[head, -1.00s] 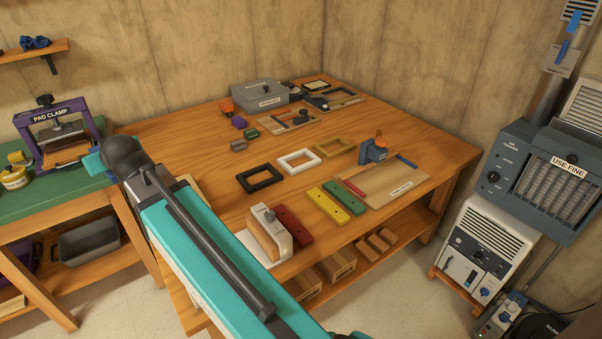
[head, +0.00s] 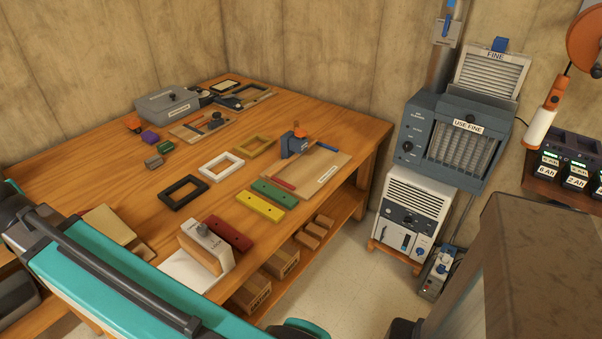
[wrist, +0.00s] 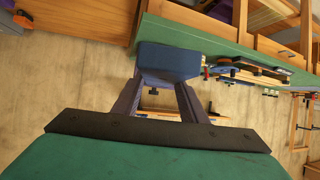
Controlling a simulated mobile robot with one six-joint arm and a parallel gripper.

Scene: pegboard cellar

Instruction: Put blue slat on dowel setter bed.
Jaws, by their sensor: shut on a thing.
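My gripper (wrist: 160,88) shows in the wrist view, its two dark fingers shut on a dark blue piece, which looks like the blue slat (wrist: 168,62) seen end-on. In the head view my teal arm crosses the lower left, and neither the gripper nor the slat shows. The dowel setter looks to be the blue tool (head: 293,142) with an orange knob on the workbench. Its pale wooden bed (head: 325,162) carries a red strip along the front left and a blue strip at the back right. The middle of the bed is bare. The held slat is well away from it.
A green slat (head: 274,192), a yellow slat (head: 260,207) and a red slat (head: 228,233) lie left of and in front of the bed. Black, white and yellow frames lie behind them. A wooden block tool (head: 205,248) stands at the workbench's front edge.

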